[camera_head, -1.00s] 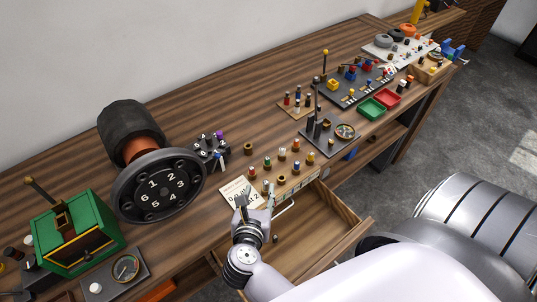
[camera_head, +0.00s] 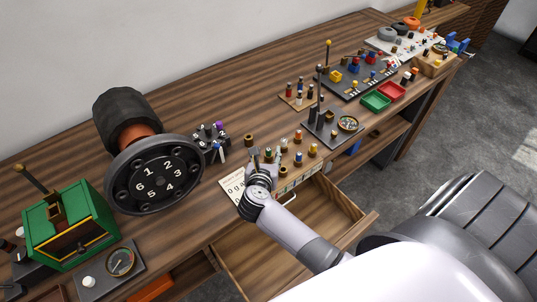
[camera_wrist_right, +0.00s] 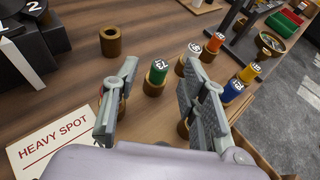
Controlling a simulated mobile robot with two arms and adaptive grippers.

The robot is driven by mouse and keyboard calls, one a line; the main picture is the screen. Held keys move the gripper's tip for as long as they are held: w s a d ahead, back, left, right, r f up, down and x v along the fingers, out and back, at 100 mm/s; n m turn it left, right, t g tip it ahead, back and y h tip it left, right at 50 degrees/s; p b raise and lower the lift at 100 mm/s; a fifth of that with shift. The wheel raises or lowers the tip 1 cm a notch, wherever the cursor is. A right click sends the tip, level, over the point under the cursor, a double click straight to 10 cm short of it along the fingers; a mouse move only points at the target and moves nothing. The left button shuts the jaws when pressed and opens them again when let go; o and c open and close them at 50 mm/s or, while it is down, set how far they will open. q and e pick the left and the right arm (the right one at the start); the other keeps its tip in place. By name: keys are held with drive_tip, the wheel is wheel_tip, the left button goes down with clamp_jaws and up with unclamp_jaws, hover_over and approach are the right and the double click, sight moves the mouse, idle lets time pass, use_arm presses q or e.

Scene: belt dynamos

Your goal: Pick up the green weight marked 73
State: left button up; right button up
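The green weight (camera_wrist_right: 156,76) marked 73 stands upright in a brass cup on the table, in the right wrist view. My right gripper (camera_wrist_right: 160,72) is open and empty. Its two grey fingers appear either side of the green weight in that view, with the weight a little beyond and not visibly touched. In the head view my right gripper (camera_head: 262,158) is over the near side of the weight rack and hides much of the green weight. My left gripper is not in view.
A white weight (camera_wrist_right: 190,58), an orange weight (camera_wrist_right: 215,43), a blue weight (camera_wrist_right: 232,92) and a yellow weight (camera_wrist_right: 249,73) stand close to the right. An empty brass cup (camera_wrist_right: 110,41) stands at the left. The HEAVY SPOT card (camera_wrist_right: 52,138) lies nearby. An open drawer (camera_head: 300,245) juts out below.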

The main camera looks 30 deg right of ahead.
drive_tip(key=shift+x, duration=0.8)
drive_tip(key=shift+a, duration=0.1)
drive_tip(key=shift+c, duration=0.4)
clamp_jaws()
